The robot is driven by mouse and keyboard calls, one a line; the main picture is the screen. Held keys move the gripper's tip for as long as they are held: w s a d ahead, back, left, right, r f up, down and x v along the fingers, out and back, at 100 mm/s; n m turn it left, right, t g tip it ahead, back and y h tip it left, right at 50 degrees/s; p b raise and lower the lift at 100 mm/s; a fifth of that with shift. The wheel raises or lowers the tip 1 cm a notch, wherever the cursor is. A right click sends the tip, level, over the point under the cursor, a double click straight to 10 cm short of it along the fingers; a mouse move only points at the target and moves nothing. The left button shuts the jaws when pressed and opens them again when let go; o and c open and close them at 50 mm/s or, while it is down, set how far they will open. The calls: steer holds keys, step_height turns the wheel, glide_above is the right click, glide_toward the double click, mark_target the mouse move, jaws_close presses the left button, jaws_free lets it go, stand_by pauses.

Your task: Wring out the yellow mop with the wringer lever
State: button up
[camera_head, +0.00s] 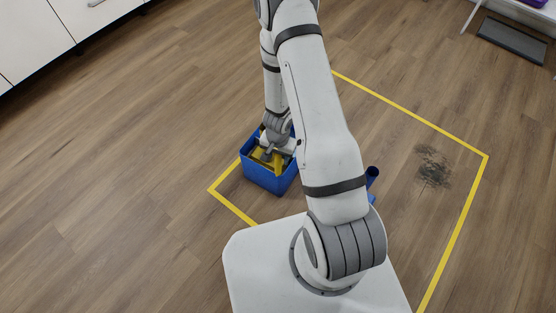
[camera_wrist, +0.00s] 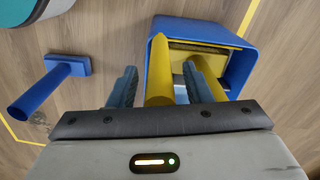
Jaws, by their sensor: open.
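A blue bucket (camera_head: 266,178) stands on the floor, with yellow parts (camera_head: 278,163) inside. It also shows in the wrist view (camera_wrist: 238,42). There, a thick yellow bar (camera_wrist: 159,60) reaches out over the bucket's left side, and a second yellow bar (camera_wrist: 209,78) rises from a yellow panel inside. I cannot tell for sure which bar is the mop and which is the wringer lever. My gripper (camera_wrist: 157,82) is open, with the first yellow bar between its dark fingers and gaps at its sides. In the head view my gripper (camera_head: 272,146) is over the bucket.
A blue handle (camera_wrist: 37,92) on a blue block (camera_wrist: 68,64) stands left of the bucket in the wrist view. Yellow tape (camera_head: 440,254) outlines a floor area with a dark stain (camera_head: 433,167). White cabinets (camera_head: 30,38) stand at the upper left. Floor left of the bucket is clear.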

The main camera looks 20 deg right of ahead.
steer(key=shift+f, duration=0.15)
steer(key=shift+c, duration=0.3)
jaws_close()
stand_by(0.3)
